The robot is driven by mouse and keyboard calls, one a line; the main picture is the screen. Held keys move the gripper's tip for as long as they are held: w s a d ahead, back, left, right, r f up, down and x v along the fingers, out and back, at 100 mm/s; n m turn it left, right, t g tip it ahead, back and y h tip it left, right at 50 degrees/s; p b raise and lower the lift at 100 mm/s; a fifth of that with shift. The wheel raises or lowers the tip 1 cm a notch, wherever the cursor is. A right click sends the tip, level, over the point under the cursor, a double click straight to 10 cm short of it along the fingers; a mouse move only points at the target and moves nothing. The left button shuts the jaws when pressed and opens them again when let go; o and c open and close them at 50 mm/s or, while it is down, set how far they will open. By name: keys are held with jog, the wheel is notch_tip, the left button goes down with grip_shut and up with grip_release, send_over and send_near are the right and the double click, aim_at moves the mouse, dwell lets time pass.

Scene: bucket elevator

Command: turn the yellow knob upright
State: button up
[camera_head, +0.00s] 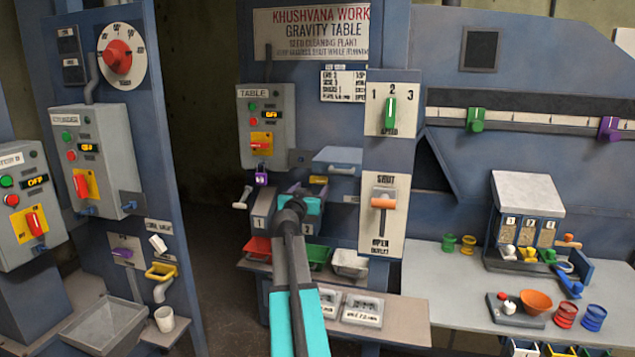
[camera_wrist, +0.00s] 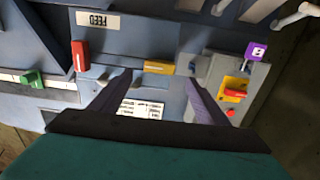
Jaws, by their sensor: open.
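The yellow knob (camera_wrist: 158,67) is a small bar lying sideways on the blue machine face in the wrist view. It also shows in the head view (camera_head: 318,180), just above the teal end of my arm. My gripper (camera_wrist: 157,80) is open and empty. Its two dark fingers point toward the machine, one to each side of the knob in the wrist picture. I cannot tell how much depth separates the fingertips from the knob. In the head view my arm hides part of the face below the knob.
A red handle (camera_wrist: 80,56) stands left of the knob in the wrist view. The table control box (camera_head: 267,125) and a purple padlock (camera_head: 261,179) are to its left in the head view. The orange shut/open lever (camera_head: 384,203) is to its right. Red and green trays lie below.

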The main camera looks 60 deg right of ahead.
aim_at(317, 181)
jog(key=shift+p+x, duration=0.85)
jog(key=shift+x, duration=2.6)
jog(key=c, duration=0.9)
jog(key=shift+w+d, duration=0.15)
jog(key=shift+d, duration=0.25)
jog(key=shift+c, duration=0.7)
jog(key=shift+a, duration=0.35)
jog(key=shift+f, duration=0.15)
